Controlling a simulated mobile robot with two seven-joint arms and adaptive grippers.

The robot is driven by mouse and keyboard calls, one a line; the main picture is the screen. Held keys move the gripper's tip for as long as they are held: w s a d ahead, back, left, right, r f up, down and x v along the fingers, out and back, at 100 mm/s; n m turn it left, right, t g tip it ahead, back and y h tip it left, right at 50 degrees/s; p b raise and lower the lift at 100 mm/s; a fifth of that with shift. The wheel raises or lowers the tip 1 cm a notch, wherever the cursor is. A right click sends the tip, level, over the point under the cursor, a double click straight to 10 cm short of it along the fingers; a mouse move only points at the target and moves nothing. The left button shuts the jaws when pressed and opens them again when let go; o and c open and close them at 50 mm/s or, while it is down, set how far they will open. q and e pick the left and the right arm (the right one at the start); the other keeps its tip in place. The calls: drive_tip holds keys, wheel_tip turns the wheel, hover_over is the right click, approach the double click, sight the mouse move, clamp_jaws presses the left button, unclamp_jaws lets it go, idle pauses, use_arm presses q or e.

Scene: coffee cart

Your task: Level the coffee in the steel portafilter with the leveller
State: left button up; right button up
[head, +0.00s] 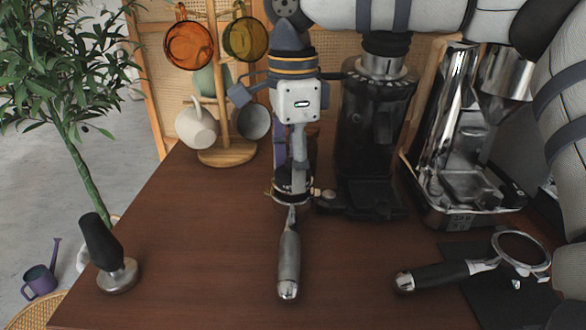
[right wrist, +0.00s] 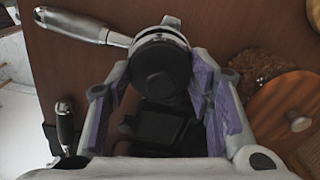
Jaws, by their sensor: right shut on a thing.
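The steel portafilter (head: 289,265) lies on the brown counter with its metal handle toward the front; the handle also shows in the right wrist view (right wrist: 80,27). The round black leveller (right wrist: 160,70) sits over its basket and covers it, so the coffee is hidden. My right gripper (head: 292,182) reaches down from above. Its purple-padded fingers stand on both sides of the leveller and are shut on it. Whether the leveller rests fully on the basket rim I cannot tell. My left gripper is not in view.
A black grinder (head: 375,130) stands close behind on the right, beside an espresso machine (head: 460,205). A black-handled portafilter (head: 445,275) lies on a dark mat at right. A tamper (head: 113,268) stands at front left. A mug tree (head: 227,157) stands behind.

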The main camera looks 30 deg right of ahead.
drive_tip(key=shift+r, duration=3.35)
